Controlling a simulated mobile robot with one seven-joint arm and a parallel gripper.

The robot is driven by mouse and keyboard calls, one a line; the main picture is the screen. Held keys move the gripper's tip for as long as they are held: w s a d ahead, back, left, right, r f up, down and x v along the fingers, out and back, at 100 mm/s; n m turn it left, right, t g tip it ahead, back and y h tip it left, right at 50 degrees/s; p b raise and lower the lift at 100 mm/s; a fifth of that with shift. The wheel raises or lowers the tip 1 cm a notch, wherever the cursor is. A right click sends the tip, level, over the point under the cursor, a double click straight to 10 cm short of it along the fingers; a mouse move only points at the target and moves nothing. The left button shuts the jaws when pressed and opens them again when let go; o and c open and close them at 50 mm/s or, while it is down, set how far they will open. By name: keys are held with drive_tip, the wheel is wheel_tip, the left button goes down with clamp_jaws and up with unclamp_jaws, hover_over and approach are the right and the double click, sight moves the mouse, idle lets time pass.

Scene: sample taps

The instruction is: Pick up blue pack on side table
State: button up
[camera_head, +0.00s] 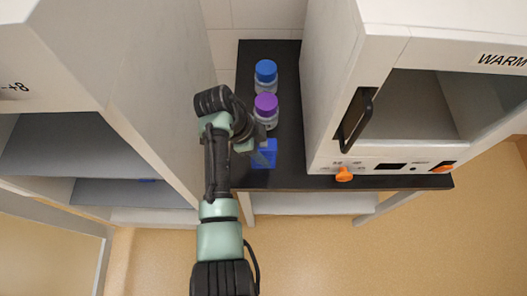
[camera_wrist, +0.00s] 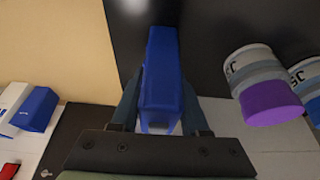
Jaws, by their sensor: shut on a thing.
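The blue pack (camera_head: 265,153) is on the black side table (camera_head: 286,178), near its front edge, in the head view. In the wrist view the blue pack (camera_wrist: 160,80) stretches up from between the two fingers. My gripper (camera_head: 262,155) is shut on it; in the wrist view the fingers (camera_wrist: 160,105) press on either side of the pack. I cannot tell whether the pack still touches the table. The arm hides part of the pack in the head view.
A purple-capped bottle (camera_head: 266,112) stands just behind the pack, with a blue-capped bottle (camera_head: 266,77) farther back. A white warmer (camera_head: 400,120) with an open front is close on the right. A white cabinet (camera_head: 130,100) with shelves is on the left.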

clamp_jaws()
drive_tip(key=shift+r, duration=0.15)
